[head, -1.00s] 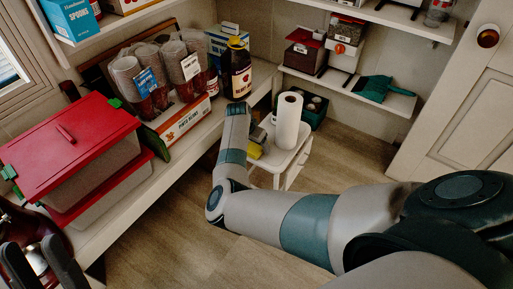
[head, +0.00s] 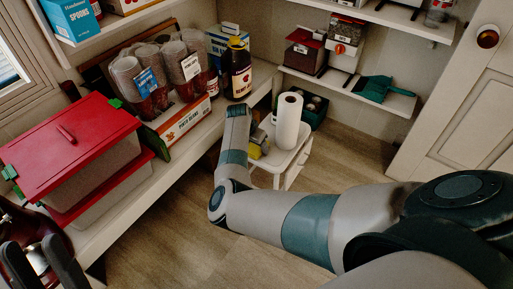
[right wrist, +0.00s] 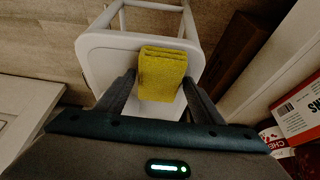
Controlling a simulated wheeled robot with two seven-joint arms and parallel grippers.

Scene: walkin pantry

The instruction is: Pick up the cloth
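The yellow folded cloth (right wrist: 162,72) lies on the white top of a small stool or cart (right wrist: 105,52) in the right wrist view. Only a small part of the cloth (head: 254,151) shows in the head view, beside my right gripper (head: 262,138). In the right wrist view my right gripper (right wrist: 160,78) is open, with one finger on each side of the cloth's near part. Whether the fingers touch it, I cannot tell. My left gripper (head: 38,252) is open and empty at the lower left of the head view.
A paper towel roll (head: 287,121) stands upright on the same white top, close to my right gripper. The shelf at left holds a red-lidded bin (head: 68,145), cups in a box (head: 180,125) and a dark bottle (head: 236,70). The floor (head: 340,160) beyond is clear.

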